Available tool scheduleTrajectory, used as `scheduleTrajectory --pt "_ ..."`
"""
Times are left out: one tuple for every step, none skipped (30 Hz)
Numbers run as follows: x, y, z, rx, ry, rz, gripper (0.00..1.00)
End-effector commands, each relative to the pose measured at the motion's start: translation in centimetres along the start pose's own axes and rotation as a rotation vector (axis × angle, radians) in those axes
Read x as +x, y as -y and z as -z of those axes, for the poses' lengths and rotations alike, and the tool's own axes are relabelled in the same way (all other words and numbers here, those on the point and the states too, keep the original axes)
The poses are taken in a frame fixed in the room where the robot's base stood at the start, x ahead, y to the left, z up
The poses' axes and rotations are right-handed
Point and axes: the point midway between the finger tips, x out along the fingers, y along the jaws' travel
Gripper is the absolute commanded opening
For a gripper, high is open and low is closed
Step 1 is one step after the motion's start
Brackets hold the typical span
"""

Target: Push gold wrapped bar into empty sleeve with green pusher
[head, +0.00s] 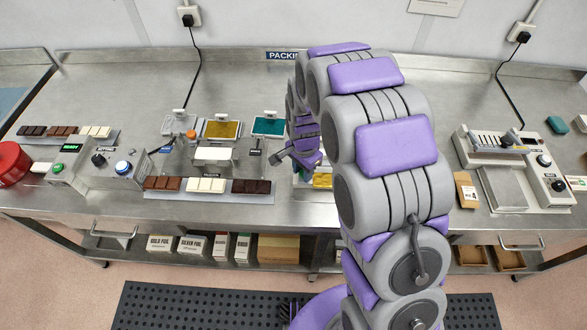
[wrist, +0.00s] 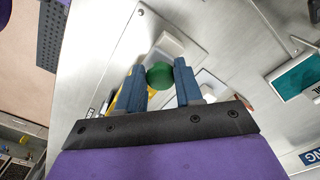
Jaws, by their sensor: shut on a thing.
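My gripper (wrist: 159,66) has its two blue fingers on either side of the round green knob of the green pusher (wrist: 160,77), and is shut on it. The rest of the pusher is hidden. In the head view my gripper (head: 303,170) is low over the bench, partly behind my arm. A gold wrapped bar (head: 322,181) shows just right of it, on a pale fixture. Yellow-gold also shows behind the left finger in the wrist view. A whitish box-like piece (wrist: 172,46) lies beyond the knob; I cannot tell whether it is the sleeve.
Left of my gripper, a tray (head: 215,197) holds brown, white and dark bars. Gold (head: 222,129) and teal (head: 268,125) pads stand behind. A machine (head: 490,143) and a brown carton (head: 467,191) stand at the right. Bare bench lies at the back.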

Motion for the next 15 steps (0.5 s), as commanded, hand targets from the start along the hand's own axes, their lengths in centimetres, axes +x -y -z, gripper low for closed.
scheduleTrajectory --pt "-0.7 -0.4 1.5 0.005 -0.014 0.022 0.00" --pt "-0.7 -1.0 2.1 0.007 -0.013 0.020 0.00" --pt "-0.6 -1.8 2.8 0.008 -0.011 0.019 0.00" --pt "-0.6 -2.4 3.3 0.008 -0.009 0.018 0.00" --pt "-0.6 -3.0 3.9 0.009 -0.008 0.017 0.00" --pt "-0.5 -3.9 4.5 0.008 -0.006 0.015 0.00" --pt "-0.5 -4.4 5.0 0.009 -0.005 0.014 0.00" --pt "-0.5 -5.0 5.4 0.008 -0.004 0.012 0.00" --pt "-0.4 -5.6 5.9 0.008 -0.003 0.010 0.00" --pt "-0.3 -6.0 6.2 0.008 -0.002 0.009 0.00" --pt "-0.3 -6.4 6.5 0.007 -0.002 0.007 0.00" --pt "-0.3 -6.9 6.9 0.007 -0.002 0.005 0.00" --pt "-0.2 -7.2 7.1 0.006 -0.002 0.003 0.00" --pt "-0.2 -7.5 7.3 0.005 -0.002 0.002 0.00" --pt "-0.1 -7.8 7.6 0.005 -0.002 0.001 0.00"
